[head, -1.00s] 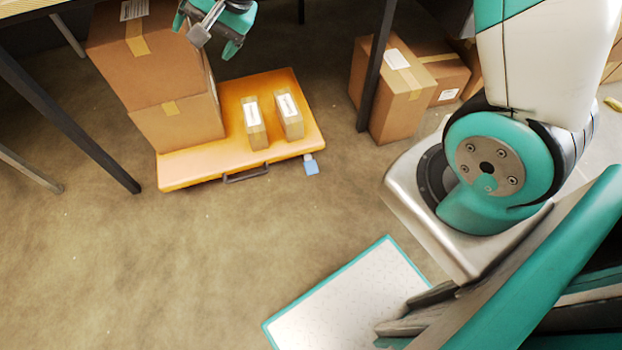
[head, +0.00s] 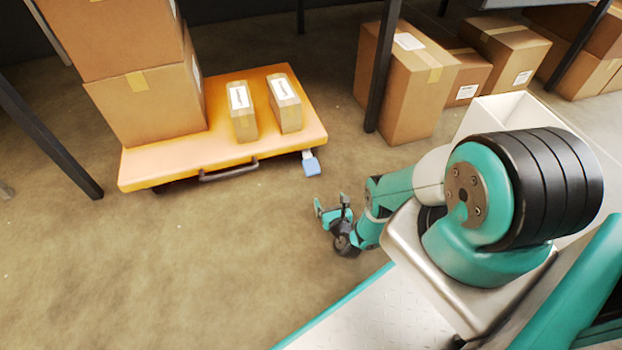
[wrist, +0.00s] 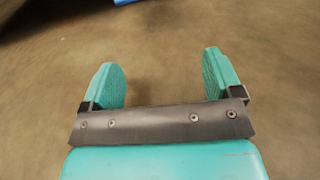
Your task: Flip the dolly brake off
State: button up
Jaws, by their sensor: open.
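The orange dolly (head: 175,165) stands on the floor at the upper left of the head view, with a dark handle on its front edge. Its blue brake pedal (head: 312,166) sticks out low at the front right corner. A blue edge at the top of the wrist view (wrist: 127,1) looks like the same pedal, mostly cut off. My gripper (head: 332,207) is low over the floor, a little in front of the pedal and apart from it. In the wrist view its two teal fingers (wrist: 165,80) are spread with nothing between them.
Large cardboard boxes (head: 148,105) are stacked on the dolly's left, with two small boxes (head: 285,103) beside them. A dark table leg (head: 382,70) and more cartons (head: 412,95) stand right of the dolly. The floor in front is clear.

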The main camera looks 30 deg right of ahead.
jog(key=s+a+f+g+b, duration=0.1)
jog(key=s+a+f+g, duration=0.15)
jog(key=s+f, duration=0.6)
jog(key=t, duration=0.4)
send_near(314, 172)
jog(key=shift+n, duration=0.3)
jog(key=v, duration=0.4)
jog(key=shift+s+d+r, duration=0.25)
jog(key=shift+s, duration=0.1)
jog(key=w+f, duration=0.1)
jog(key=w+f+b, duration=0.2)
jog(key=shift+w+d+f, duration=0.25)
jog(key=shift+d+f, duration=0.05)
jog(key=b+x, duration=0.2)
jog(key=x, duration=0.2)
jog(key=r+b+x, duration=0.1)
jog(key=b+x, duration=0.2)
jog(key=r+b+x, duration=0.1)
jog(key=b+x, duration=0.1)
jog(key=x, duration=0.2)
jog(key=shift+w+a, duration=0.15)
jog(key=shift+w, duration=0.25)
jog(key=shift+w+d+r+b, duration=0.2)
jog(key=shift+w+r+b, duration=0.15)
jog(key=shift+w+b, duration=0.35)
jog(key=c, duration=1.3)
jog(key=shift+s+r, duration=0.1)
jog(key=shift+r, duration=0.05)
